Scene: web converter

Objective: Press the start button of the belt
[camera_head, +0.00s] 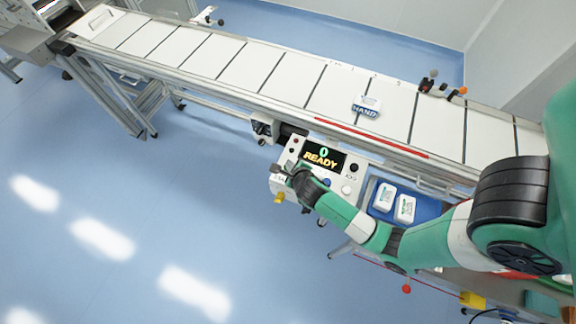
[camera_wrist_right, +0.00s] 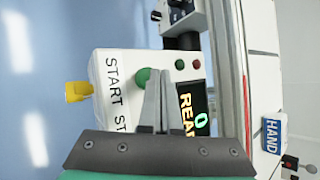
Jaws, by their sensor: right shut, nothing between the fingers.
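The white control box (camera_head: 341,188) stands at the near side of the belt (camera_head: 240,65); its display (camera_head: 323,157) reads "0 READY". In the right wrist view the green start button (camera_wrist_right: 142,74) shows beside the word START (camera_wrist_right: 113,78) on the box (camera_wrist_right: 105,60). My right gripper (camera_head: 284,171) is over the box's left end, its fingers together and empty. In the wrist view its fingertips (camera_wrist_right: 160,74) overlap the right side of the green button; I cannot tell whether they touch it. My left gripper is out of view.
A pack marked HAND (camera_head: 366,107) lies on the belt. A blue tray (camera_head: 425,212) with white packs is right of the box. A yellow part (camera_head: 280,198) juts from the box's near side. A red strip (camera_head: 370,137) runs along the belt edge. The floor at left is clear.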

